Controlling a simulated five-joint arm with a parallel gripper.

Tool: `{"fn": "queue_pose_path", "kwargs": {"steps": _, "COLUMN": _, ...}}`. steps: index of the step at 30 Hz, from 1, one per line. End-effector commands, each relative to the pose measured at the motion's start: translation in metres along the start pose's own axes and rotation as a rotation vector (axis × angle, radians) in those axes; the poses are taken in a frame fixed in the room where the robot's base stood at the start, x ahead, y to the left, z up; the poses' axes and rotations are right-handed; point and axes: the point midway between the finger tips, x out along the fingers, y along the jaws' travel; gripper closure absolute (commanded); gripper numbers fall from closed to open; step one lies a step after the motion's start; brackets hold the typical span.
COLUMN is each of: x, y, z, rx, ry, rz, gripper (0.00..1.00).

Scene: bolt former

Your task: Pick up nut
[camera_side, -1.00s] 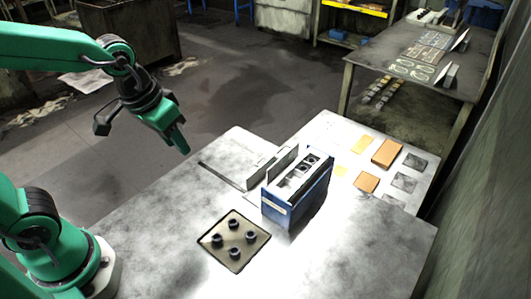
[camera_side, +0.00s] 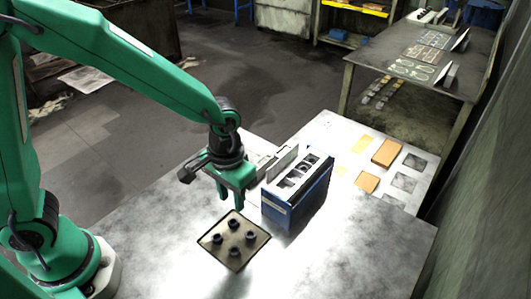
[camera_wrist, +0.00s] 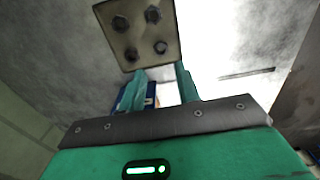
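Several dark round nuts, one of them the near nut (camera_side: 234,251), stand apart on a square tan tray (camera_side: 206,241) on the table. In the wrist view the nuts, such as the one nearest my fingers (camera_wrist: 160,47), show as dark rings on the tray (camera_wrist: 140,34), beyond my fingertips. My gripper (camera_side: 231,205) points down above the tray's back edge. Its two green fingers (camera_wrist: 160,76) are spread with nothing between them.
A blue box-shaped machine (camera_side: 312,204) with slots on top stands right of my gripper, close by. Grey upright plates (camera_side: 271,164) stand behind it. Orange blocks (camera_side: 389,152) lie farther right. The front of the table is clear.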

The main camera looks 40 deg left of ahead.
Motion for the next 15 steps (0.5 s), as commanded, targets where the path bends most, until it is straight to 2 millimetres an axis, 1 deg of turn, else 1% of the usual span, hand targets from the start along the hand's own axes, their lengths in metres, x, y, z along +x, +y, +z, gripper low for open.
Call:
{"fn": "queue_pose_path", "kwargs": {"steps": 5, "x": 0.002, "y": 0.0, "z": 0.0, "rx": 0.0, "ry": -0.001, "rz": -0.001, "gripper": 0.67}}
{"fn": "queue_pose_path", "kwargs": {"steps": 15, "x": 0.025, "y": 0.0, "z": 0.001, "rx": 0.0, "ry": -0.002, "rz": -0.001, "gripper": 0.67}}
